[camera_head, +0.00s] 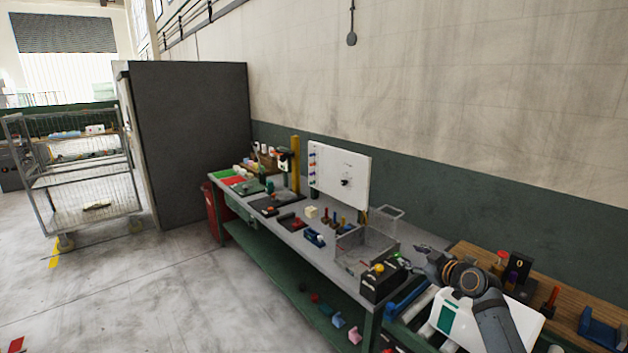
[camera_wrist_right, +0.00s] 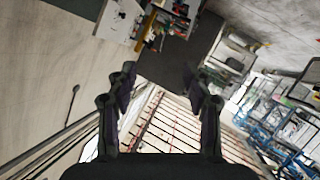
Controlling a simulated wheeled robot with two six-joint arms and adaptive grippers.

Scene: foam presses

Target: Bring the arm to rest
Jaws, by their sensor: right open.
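My right arm reaches in from the lower right of the head view, above the right end of the workbench. Its dark gripper (camera_head: 428,264) points left there, small and partly hidden by the wrist. In the right wrist view the two black fingers of my right gripper (camera_wrist_right: 160,82) stand wide apart with nothing between them. Behind them that view shows the room tilted, with the bench at the top. My left gripper is not in view.
A grey workbench (camera_head: 318,250) with tools, a white panel (camera_head: 340,176) and a clear box (camera_head: 366,244) stands along the wall. A wooden-topped bench (camera_head: 478,256) is at right. A wire cart (camera_head: 84,176) stands at left.

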